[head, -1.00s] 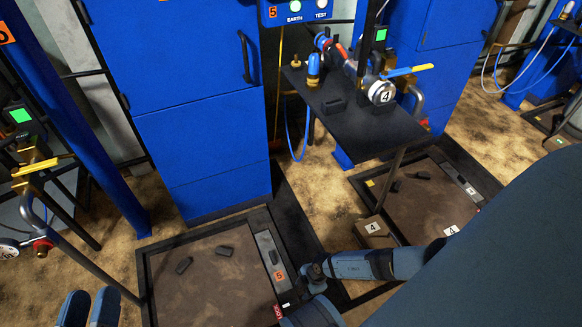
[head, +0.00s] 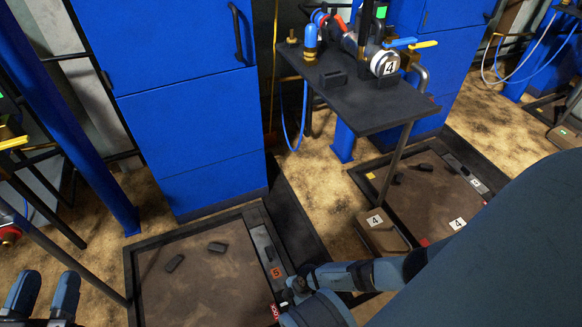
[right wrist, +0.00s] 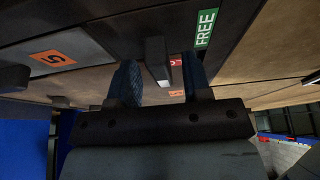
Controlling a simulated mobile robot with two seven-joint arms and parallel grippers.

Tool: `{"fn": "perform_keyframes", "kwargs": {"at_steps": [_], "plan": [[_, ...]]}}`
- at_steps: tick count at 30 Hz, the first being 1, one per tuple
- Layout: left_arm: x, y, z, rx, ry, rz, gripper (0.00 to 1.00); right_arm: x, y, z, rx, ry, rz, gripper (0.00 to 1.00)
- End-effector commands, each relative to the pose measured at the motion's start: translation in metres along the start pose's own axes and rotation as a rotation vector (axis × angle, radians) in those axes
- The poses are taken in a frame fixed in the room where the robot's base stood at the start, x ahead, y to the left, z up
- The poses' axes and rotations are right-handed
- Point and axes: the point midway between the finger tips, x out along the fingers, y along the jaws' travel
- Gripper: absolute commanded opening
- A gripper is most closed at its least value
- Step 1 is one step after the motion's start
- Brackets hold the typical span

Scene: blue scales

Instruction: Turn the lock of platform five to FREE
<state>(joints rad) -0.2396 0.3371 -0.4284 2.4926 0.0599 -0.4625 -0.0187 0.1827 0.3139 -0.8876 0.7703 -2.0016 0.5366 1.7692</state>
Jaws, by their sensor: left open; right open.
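Platform five (head: 150,292) is a dark-framed brown plate on the floor, with an orange 5 label (head: 276,272) on its grey edge strip. The label also shows in the right wrist view (right wrist: 52,58). There, a dark lock handle (right wrist: 156,56) stands between the fingers of my open right gripper (right wrist: 160,84), with small gaps on both sides. A green FREE label (right wrist: 206,28) is right of the handle. A red label (right wrist: 176,62) behind it is partly hidden. In the head view my right gripper (head: 290,286) is at the strip. My left gripper (head: 42,292) is open and empty at lower left.
Platform four (head: 440,190) lies at right, with a number 4 box (head: 382,230) beside it. A black shelf (head: 370,100) with valves stands above. A blue cabinet (head: 190,120) rises behind platform five.

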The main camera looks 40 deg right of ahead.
Motion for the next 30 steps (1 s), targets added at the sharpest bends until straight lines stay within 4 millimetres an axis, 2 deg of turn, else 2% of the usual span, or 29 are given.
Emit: {"fn": "perform_keyframes", "kwargs": {"at_steps": [2, 6, 8, 20, 30], "plan": [[0.0, 0.0001, -0.0002, 0.0, 0.0, 0.0, 0.43, -0.0002, 0.0, -0.0002, 0.0, 0.0, 0.0, 0.42], [0.0001, 0.0002, -0.0001, -0.001, 0.0, 0.0, 0.43, -0.0001, -0.0001, -0.0002, 0.0, 0.0, 0.0, 0.1], [0.0001, 0.0002, 0.0, -0.001, 0.0, 0.0, 0.43, -0.0001, -0.0001, -0.0002, 0.0, 0.0, 0.0, 0.0], [0.0004, 0.0003, -0.0016, -0.008, -0.004, 0.001, 0.43, -0.0008, 0.0009, -0.0008, -0.054, 0.0, -0.022, 0.0], [-0.0023, 0.0039, 0.0014, -0.047, -0.031, 0.005, 0.43, -0.001, 0.0024, -0.0015, -0.284, 0.0, -0.117, 0.0]]}}
